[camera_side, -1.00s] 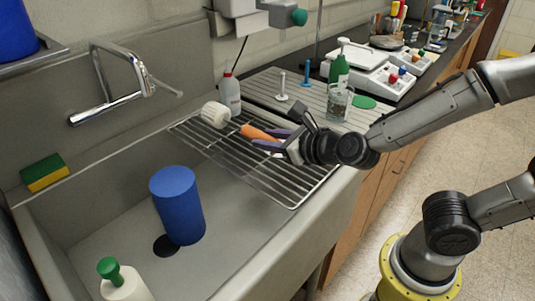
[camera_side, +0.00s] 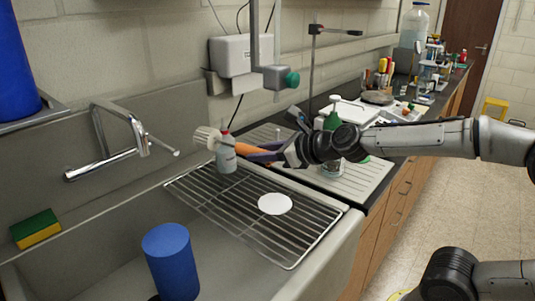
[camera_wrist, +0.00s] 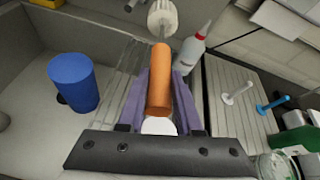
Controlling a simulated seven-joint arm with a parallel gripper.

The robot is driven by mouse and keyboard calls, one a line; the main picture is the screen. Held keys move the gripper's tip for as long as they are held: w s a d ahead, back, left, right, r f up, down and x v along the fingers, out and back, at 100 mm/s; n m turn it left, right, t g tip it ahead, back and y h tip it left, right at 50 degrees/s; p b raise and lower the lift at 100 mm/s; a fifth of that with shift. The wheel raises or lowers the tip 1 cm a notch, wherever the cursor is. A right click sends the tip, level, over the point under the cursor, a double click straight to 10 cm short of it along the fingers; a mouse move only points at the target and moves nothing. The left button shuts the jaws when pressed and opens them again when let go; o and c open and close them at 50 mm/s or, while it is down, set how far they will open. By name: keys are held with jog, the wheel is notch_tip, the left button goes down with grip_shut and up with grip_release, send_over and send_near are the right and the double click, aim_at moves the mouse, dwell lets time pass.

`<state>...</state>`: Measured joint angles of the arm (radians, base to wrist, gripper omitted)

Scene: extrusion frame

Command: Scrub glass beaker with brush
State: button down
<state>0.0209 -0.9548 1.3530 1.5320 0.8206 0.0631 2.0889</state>
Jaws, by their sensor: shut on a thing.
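My gripper (camera_side: 276,152) is shut on the orange handle of the brush (camera_side: 240,147) and holds it above the wire rack (camera_side: 215,208). The brush's white bristle head (camera_side: 207,138) points left in the side view. In the wrist view the orange handle (camera_wrist: 159,85) lies between the purple fingers, with the white head (camera_wrist: 162,18) at the far end. The glass beaker (camera_side: 332,170) stands on the ribbed drainboard, mostly hidden behind my gripper and wrist. Part of the beaker (camera_wrist: 277,166) shows at the lower right of the wrist view.
A white bottle with a red cap (camera_side: 226,155) stands close behind the brush. A white disc (camera_side: 275,204) lies on the rack. A blue cylinder (camera_side: 170,262) stands in the sink.

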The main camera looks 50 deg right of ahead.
jog(key=shift+s+d+r+n+g+y, duration=0.15)
jog(key=shift+r+n+y, duration=0.15)
jog(key=shift+r, duration=0.2)
jog(key=shift+w+d+r+n+g+y, duration=0.1)
jog(key=shift+d+r+n+g+y, duration=0.15)
jog(key=shift+r, duration=0.2)
jog(key=s+d+r+n+g+h, duration=0.25)
jog(key=d+r+n+g, duration=0.25)
jog(key=d+r+n, duration=0.5)
jog(key=s+d+r+n+g+h, duration=0.25)
jog(key=d+r+n+g, duration=0.35)
jog(key=d+n, duration=0.75)
notch_tip(320, 180, down, 7)
jog(key=d+m+t, duration=0.1)
jog(key=d, duration=0.1)
jog(key=shift+s, duration=0.3)
jog(key=shift+w, duration=0.2)
jog(key=shift+w+f, duration=0.1)
jog(key=shift+w, duration=0.2)
